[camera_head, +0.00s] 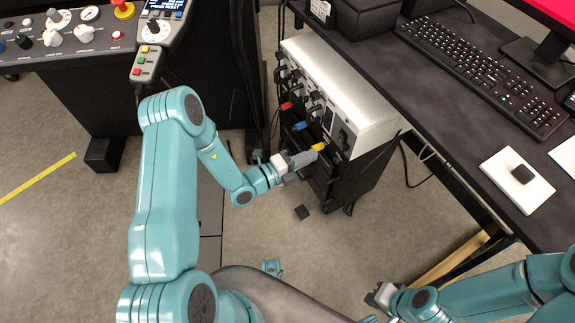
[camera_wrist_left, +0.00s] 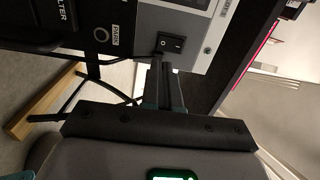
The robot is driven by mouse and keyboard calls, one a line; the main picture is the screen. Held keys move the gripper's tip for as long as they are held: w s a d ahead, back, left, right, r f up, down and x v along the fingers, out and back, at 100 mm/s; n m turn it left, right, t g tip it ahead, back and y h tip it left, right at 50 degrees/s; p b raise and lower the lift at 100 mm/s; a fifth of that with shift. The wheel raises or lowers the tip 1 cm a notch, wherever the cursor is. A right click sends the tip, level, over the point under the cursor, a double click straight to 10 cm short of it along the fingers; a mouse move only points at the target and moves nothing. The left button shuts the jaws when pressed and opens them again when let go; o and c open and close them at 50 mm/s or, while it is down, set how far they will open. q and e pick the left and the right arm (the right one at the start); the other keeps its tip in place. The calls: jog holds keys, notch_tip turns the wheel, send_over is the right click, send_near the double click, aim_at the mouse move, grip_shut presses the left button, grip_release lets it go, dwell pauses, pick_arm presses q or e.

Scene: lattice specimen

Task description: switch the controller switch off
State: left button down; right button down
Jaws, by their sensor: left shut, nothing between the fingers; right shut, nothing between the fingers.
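The controller (camera_head: 345,82) is a pale box on a dark stand beside the desk, with its panel facing my left arm. In the left wrist view the black rocker switch (camera_wrist_left: 171,43) sits on the pale panel, next to a round fitting. My left gripper (camera_head: 312,156) is shut and empty, pointing at the lower right end of the panel. In the left wrist view its fingertips (camera_wrist_left: 163,63) are just below the switch; I cannot tell whether they touch the panel. My right gripper (camera_head: 382,295) is shut and empty, low near the bottom edge, away from the controller.
The desk (camera_head: 440,105) with a keyboard (camera_head: 485,68) stands at the right. A control console (camera_head: 75,45) stands at the upper left. Floor is open between them.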

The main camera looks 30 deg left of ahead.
pick_arm(q)
jog(key=shift+f+p+v, duration=0.2)
jog(key=shift+p+v, duration=0.1)
jog(key=shift+v, duration=2.65)
